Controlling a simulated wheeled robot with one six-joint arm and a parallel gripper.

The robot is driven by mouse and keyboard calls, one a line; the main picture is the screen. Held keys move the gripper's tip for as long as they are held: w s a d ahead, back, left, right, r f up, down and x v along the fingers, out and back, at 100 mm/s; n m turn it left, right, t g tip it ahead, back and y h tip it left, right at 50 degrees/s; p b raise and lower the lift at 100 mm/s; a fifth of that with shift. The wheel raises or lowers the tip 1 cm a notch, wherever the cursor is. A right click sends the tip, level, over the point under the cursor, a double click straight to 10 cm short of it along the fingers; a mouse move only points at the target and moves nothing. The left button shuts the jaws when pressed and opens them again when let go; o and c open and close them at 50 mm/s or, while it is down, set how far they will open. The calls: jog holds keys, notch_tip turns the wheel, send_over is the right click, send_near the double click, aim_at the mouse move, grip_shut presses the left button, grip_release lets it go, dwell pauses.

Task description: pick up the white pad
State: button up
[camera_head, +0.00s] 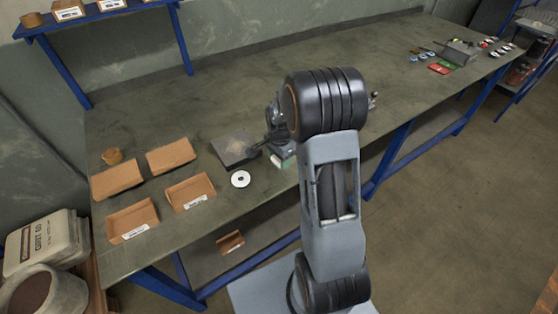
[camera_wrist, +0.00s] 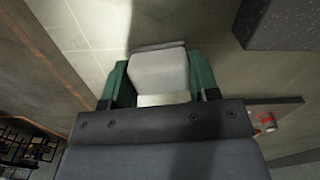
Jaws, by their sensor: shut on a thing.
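The white pad (camera_wrist: 158,72) is a pale, block-like piece between the two green fingers of my gripper (camera_wrist: 160,82) in the wrist view. The fingers press on its left and right sides. In the head view my gripper (camera_head: 282,156) is at the table's front edge, partly hidden by my arm, and the pad cannot be made out clearly there. A white disc with a dark centre hole (camera_head: 240,179) lies flat on the table, left of and in front of my gripper.
A dark grey slab (camera_head: 235,148) lies just left of my gripper. Several open cardboard boxes (camera_head: 132,220) stand on the left of the green table (camera_head: 260,80). A grey block (camera_head: 461,52) and small coloured items are at the far right. The table's middle is largely clear.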

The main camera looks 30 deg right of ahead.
jog(key=shift+r, duration=0.15)
jog(key=shift+r, duration=0.25)
notch_tip(320, 180, up, 2)
jog(key=shift+r, duration=0.15)
jog(key=s+d+r+b, duration=0.1)
jog(key=s+r+b, duration=0.1)
jog(key=s+r, duration=0.8)
jog(key=s, duration=0.4)
jog(key=shift+d, duration=0.3)
